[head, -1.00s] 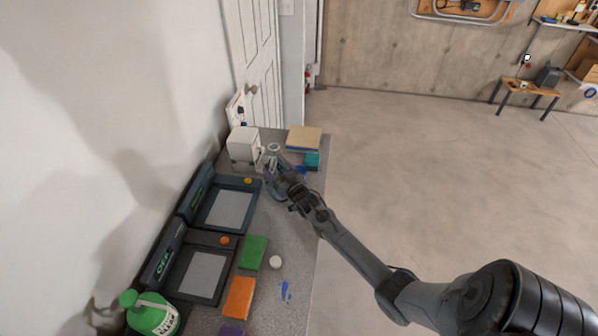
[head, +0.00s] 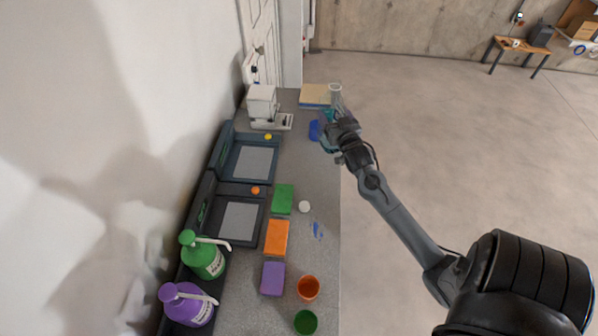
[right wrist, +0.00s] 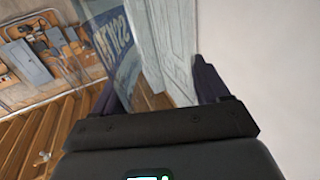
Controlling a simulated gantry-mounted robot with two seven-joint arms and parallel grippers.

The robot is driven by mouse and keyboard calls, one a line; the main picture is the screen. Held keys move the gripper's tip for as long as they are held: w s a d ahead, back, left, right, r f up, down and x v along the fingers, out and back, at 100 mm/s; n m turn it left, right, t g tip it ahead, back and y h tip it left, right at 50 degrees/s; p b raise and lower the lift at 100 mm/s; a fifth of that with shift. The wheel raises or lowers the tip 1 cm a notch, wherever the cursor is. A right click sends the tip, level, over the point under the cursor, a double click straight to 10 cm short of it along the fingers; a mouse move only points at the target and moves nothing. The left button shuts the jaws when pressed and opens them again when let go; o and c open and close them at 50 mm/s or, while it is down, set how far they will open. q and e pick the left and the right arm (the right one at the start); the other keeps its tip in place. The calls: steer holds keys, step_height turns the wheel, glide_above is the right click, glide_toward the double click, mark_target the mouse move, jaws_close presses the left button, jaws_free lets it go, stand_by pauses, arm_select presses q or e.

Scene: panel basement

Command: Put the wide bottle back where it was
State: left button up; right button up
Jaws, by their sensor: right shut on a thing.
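My right gripper (head: 338,122) is shut on a clear bottle (head: 336,93), near the far right edge of the counter. The bottle's pale, see-through neck shows above the fingers in the head view. In the right wrist view, the see-through bottle with a blue label and white letters (right wrist: 125,55) stands between the dark fingers of my right gripper (right wrist: 160,90). The fingers hide much of its body in the head view. I cannot tell its full width. My left gripper is not in view.
A white machine (head: 262,103) stands at the counter's far left, beside a tan-topped box (head: 314,95). A blue item (head: 314,131) lies near my gripper. Two dark trays (head: 230,160), green and purple pump bottles (head: 186,303) line the wall. Open floor lies right.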

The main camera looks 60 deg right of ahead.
steer(key=w+a+f, duration=0.2)
steer(key=w+f, duration=0.1)
steer(key=f, duration=0.3)
steer(key=w+a+f, duration=0.1)
steer(key=w+f, duration=0.3)
steer(key=f, duration=0.3)
steer(key=shift+a, duration=0.35)
steer(key=shift+f, duration=0.15)
steer(key=shift+f+b, duration=0.15)
steer(key=shift+b, duration=0.15)
steer(key=o, duration=1.2)
